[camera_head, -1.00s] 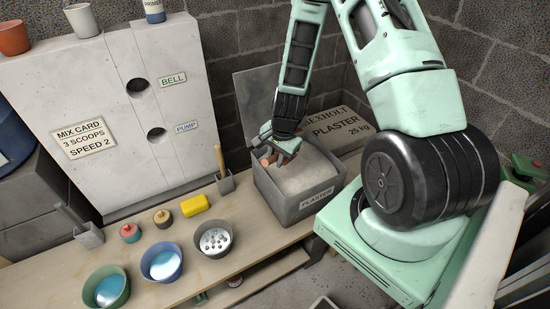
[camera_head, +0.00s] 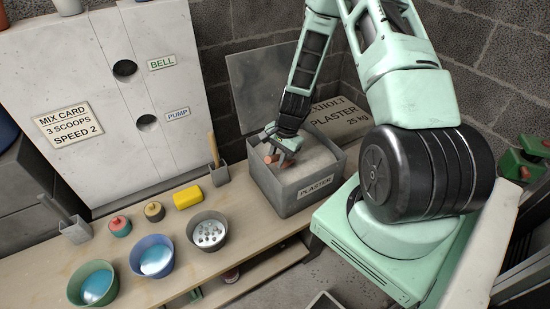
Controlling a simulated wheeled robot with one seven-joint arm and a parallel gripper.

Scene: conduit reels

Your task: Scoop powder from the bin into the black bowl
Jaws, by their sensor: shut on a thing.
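The grey bin labelled PLASTER (camera_head: 283,193) stands at the right end of the wooden bench, its lid raised behind it. Pale powder (camera_head: 312,163) fills much of it. My gripper (camera_head: 277,153) is over the bin's left part, low near the powder, shut on a reddish-brown handle (camera_head: 270,159). The handle's lower end and any scoop head are hidden by the bin wall. The darkest bowl (camera_head: 222,240), dark grey, stands on the bench left of the bin, with several pale spots inside.
A blue bowl (camera_head: 142,269) and a green bowl (camera_head: 83,301) hold blue liquid. Behind them are a red pot (camera_head: 120,227), a dark-and-tan pot (camera_head: 154,212) and a yellow block (camera_head: 187,197). A grey holder (camera_head: 220,176) with a wooden handle stands near the bin.

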